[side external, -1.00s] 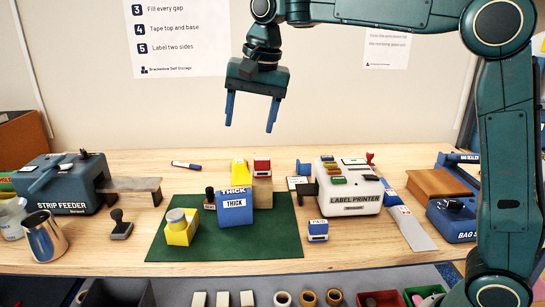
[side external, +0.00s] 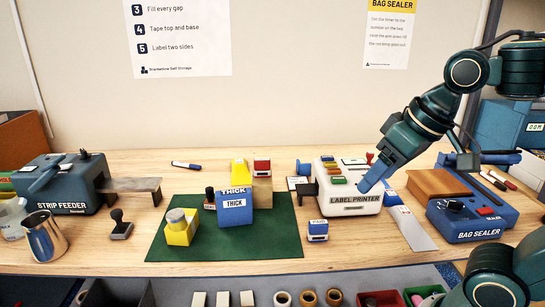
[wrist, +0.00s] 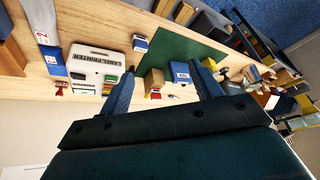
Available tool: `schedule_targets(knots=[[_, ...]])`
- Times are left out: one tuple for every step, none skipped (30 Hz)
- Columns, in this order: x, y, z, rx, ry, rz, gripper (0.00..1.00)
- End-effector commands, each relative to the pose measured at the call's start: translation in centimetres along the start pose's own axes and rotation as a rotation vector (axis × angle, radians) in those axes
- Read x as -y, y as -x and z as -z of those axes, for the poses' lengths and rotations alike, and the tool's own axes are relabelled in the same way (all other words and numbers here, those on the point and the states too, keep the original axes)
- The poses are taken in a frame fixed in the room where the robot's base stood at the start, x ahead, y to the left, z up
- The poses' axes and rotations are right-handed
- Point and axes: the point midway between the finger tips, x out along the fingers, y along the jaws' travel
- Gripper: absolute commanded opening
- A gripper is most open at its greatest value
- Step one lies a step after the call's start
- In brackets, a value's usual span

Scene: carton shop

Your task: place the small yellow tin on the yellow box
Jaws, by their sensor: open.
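A squarish yellow object (side external: 180,235) stands at the left of the green mat, with a round grey-topped piece (side external: 176,217) on it. I cannot tell whether these are the yellow box and tin, or one lidded item. Another yellow block (side external: 239,170) stands farther back, beside a cardboard box, partly hidden by the blue THICK box (side external: 236,208). My gripper (side external: 364,188) hangs over the right side of the label printer, well right of both yellow things. Its fingers are apart and empty in the wrist view (wrist: 163,84).
The green mat (side external: 270,245) has bare room at its front and right. The label printer (side external: 350,200) is just below my gripper. The bag sealer (side external: 470,220) is at right, the strip feeder (side external: 60,185) and a metal cup (side external: 45,238) at left.

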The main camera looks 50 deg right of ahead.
Motion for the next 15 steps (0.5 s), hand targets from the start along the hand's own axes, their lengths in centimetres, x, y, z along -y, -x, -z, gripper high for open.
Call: schedule_targets(knots=[[-0.3,-0.2,-1.2,-0.011,0.025,-0.002,0.64],[-0.4,-0.4,-1.8,-0.016,0.041,-0.002,0.64],[-0.5,-0.6,-2.4,-0.021,0.058,-0.003,0.64],[-0.6,-0.7,-2.9,-0.023,0.071,-0.004,0.64],[-0.7,-0.8,-3.2,-0.027,0.080,-0.005,0.64],[-0.8,-1.0,-3.6,-0.030,0.091,-0.006,0.64],[-0.8,-1.1,-3.8,-0.032,0.098,-0.006,0.64],[-0.9,-1.1,-4.0,-0.034,0.103,-0.007,0.64],[-0.9,-1.2,-4.2,-0.035,0.108,-0.007,0.64],[-0.9,-1.2,-4.3,-0.034,0.110,-0.007,0.64],[-0.9,-1.2,-4.3,-0.034,0.112,-0.008,0.64],[-0.9,-1.2,-4.3,-0.034,0.113,-0.008,0.64],[-0.9,-1.2,-4.3,-0.034,0.113,-0.008,0.64],[-0.9,-1.2,-4.3,-0.034,0.113,-0.008,0.64],[-0.9,-1.2,-4.3,-0.034,0.113,-0.008,0.64]])
